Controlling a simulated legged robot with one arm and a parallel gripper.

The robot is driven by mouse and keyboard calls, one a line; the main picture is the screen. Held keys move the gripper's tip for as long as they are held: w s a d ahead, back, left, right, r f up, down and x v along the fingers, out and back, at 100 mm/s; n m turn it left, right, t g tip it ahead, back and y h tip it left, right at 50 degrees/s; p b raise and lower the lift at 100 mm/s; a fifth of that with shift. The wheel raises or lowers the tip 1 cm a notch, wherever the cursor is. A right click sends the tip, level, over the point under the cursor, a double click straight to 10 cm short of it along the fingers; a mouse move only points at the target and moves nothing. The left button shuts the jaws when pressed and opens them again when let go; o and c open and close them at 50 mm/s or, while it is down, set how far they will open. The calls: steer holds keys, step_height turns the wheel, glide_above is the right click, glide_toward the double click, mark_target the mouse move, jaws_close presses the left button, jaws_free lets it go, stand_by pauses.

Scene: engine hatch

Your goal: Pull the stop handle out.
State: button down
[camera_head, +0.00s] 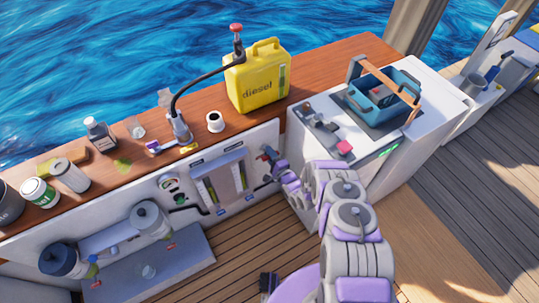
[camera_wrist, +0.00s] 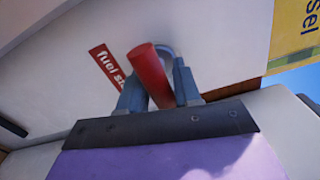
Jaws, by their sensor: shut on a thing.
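The stop handle (camera_wrist: 149,72) is a red cylinder on the white panel, beside a red label (camera_wrist: 107,64) of which "fuel s" can be read. In the wrist view my gripper (camera_wrist: 160,85) has its two grey-blue fingers on either side of the red handle, shut on it. A grey rounded part shows behind the handle; how far the handle stands out from the panel I cannot tell. In the head view my gripper (camera_head: 274,165) is at the panel's right end, and the handle there is mostly hidden by the fingers.
A yellow diesel can (camera_head: 257,80) stands on the wooden counter (camera_head: 325,65) above the panel. A blue toolbox (camera_head: 380,95) sits on the white cabinet to the right. Bottles and jars line the counter's left. The wooden deck (camera_head: 440,225) around my arm is mostly clear.

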steer(key=v, duration=0.2)
steer(key=p+v, duration=0.1)
steer(key=v, duration=0.2)
steer(key=shift+s+a+f, duration=0.1)
steer(key=shift+a+f, duration=0.1)
steer(key=shift+f, duration=0.05)
steer(key=c, duration=0.9)
jaws_free()
steer(key=shift+d+r, duration=0.1)
